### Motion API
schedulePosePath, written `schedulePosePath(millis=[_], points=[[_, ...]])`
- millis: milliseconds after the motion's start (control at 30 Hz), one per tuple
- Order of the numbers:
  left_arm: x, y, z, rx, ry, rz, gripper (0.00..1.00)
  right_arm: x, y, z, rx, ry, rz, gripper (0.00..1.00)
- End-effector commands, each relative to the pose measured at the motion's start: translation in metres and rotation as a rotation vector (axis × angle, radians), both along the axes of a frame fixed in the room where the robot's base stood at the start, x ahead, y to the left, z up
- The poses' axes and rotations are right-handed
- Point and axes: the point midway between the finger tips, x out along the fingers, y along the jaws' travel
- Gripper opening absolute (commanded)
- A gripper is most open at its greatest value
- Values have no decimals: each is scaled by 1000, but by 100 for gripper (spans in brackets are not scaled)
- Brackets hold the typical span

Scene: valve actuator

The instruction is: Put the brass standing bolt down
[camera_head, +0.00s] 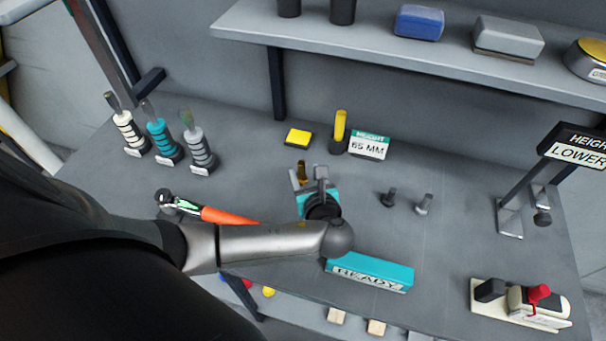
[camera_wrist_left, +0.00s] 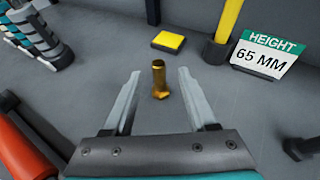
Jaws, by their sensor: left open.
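The brass bolt (camera_wrist_left: 159,78) stands upright on the grey bench, head down, in the left wrist view. It also shows in the head view (camera_head: 302,171), just beyond my left gripper. My left gripper (camera_wrist_left: 156,78) is open, with one finger on each side of the bolt and visible gaps between the fingers and the bolt. In the head view my left gripper (camera_head: 311,178) is partly hidden by its own wrist. My right gripper is not in view.
A yellow block (camera_head: 298,137), a yellow-topped post (camera_head: 339,132) and a "HEIGHT 65 MM" sign (camera_head: 369,145) stand behind. Two grey bolts (camera_head: 423,204) stand to the right. A teal READY block (camera_head: 369,272) lies in front; an orange-handled tool (camera_head: 228,215) lies left.

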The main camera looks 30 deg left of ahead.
Motion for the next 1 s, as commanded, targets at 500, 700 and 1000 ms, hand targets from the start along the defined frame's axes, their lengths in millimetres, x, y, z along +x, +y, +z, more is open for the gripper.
schedulePosePath(millis=[500, 700, 1000], points=[[32, 33, -23, 42, 18, -21, 57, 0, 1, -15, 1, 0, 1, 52], [47, 47, -32, 39, 20, -23, 57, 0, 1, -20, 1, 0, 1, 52], [48, 48, -33, 37, 20, -24, 54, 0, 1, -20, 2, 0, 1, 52]])
